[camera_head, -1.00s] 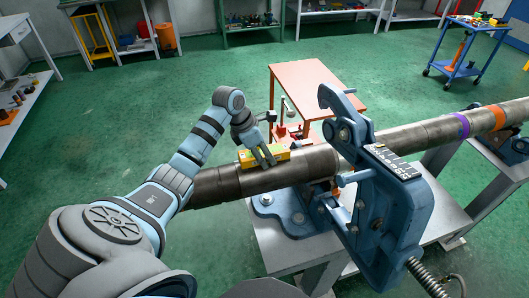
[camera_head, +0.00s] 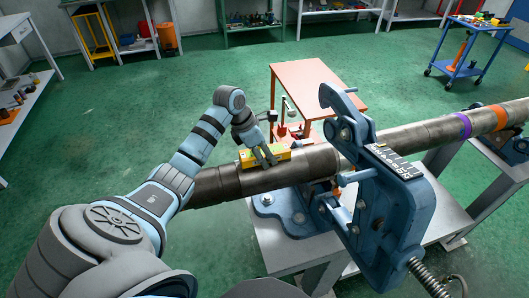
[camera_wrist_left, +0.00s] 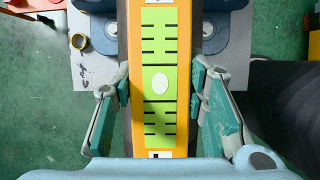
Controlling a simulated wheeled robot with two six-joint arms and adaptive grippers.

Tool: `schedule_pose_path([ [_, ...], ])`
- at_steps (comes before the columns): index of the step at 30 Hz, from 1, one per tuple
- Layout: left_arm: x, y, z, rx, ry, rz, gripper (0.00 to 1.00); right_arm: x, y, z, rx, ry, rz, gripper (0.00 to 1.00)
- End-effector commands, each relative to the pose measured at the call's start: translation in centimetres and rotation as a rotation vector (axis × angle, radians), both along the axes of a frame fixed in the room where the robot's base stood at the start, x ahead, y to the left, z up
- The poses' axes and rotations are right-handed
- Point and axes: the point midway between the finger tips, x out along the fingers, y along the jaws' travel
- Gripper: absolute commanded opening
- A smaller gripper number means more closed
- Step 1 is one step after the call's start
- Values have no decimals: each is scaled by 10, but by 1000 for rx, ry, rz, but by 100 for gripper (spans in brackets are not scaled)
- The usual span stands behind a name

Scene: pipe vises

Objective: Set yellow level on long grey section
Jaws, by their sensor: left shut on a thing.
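The yellow level (camera_head: 247,156) lies lengthwise along the top of the long grey pipe section (camera_head: 225,182), on the part left of the blue vise. In the left wrist view the level (camera_wrist_left: 160,110) runs up the middle, with a green marked face and a white oval. My left gripper (camera_head: 266,157) is shut on the level, one finger on each side; the fingers also show in the left wrist view (camera_wrist_left: 160,88). The level looks in line with the pipe and appears to rest on it, though the contact is partly hidden. My right gripper is not in view.
A blue pipe vise (camera_head: 390,205) with an upright hooked arm stands right of the level, on a grey bench (camera_head: 272,238). The pipe runs on to the right with purple and orange bands. A reddish table (camera_head: 310,82) stands behind. Green floor is open around.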

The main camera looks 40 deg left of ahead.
Motion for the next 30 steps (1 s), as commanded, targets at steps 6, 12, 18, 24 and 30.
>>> schedule_pose_path([
  [6, 0, 0, -3, -1, -1, 0, 0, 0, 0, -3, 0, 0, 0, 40],
  [12, 0, 0, -5, 0, -1, 0, 0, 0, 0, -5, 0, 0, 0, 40],
  [18, 0, 0, -6, -1, -1, 0, 51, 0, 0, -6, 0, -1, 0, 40],
  [24, 0, 0, -6, -1, -1, 0, 63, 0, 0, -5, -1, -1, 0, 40],
  [30, 0, 0, -7, 0, 1, 0, 63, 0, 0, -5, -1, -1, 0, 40],
])
